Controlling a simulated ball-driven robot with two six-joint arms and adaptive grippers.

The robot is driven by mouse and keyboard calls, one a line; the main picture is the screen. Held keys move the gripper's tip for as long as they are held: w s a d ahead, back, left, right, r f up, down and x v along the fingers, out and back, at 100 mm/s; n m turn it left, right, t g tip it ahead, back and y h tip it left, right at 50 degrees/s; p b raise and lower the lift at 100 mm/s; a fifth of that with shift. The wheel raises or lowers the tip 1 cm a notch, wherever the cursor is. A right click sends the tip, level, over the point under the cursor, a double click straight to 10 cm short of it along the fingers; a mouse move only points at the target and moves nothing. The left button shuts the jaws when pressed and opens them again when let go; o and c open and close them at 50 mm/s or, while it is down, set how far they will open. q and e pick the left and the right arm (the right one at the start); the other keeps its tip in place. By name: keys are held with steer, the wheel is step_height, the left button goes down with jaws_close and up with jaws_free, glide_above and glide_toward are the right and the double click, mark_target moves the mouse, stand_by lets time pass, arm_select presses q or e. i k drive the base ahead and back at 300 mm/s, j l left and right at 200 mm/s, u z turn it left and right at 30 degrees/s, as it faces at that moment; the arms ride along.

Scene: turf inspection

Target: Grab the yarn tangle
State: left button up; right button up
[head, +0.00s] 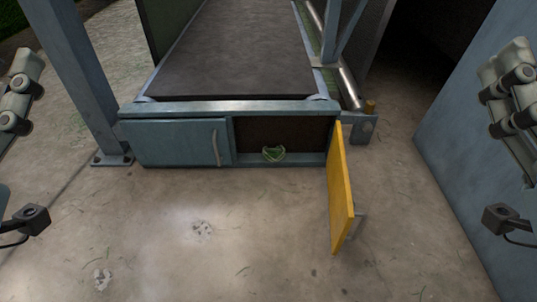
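A small green looped bundle (273,154), which looks like the yarn tangle, lies in the open right compartment (298,159) under the conveyor, near its front lip. The compartment is dark inside. Its yellow door (341,190) stands swung open toward me on the right side. Parts of both my arms show at the left and right edges of the head view, well apart from the bundle. The fingers of both grippers are out of view.
The left compartment's blue-grey door (175,143) is shut and has a curved handle. The conveyor belt (240,50) runs back above. A blue post (80,75) stands left, a blue panel (490,130) right. Small pale clumps or marks (203,229) dot the otherwise clear concrete floor.

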mark_target(270, 154)
steer(key=i+j+z, duration=0.25)
steer(key=j, duration=0.15)
steer(key=j+z, duration=0.2)
steer(key=j, duration=0.25)
steer(key=i+j+z, duration=0.1)
steer(key=j+z, duration=0.15)
steer(key=j, duration=0.2)
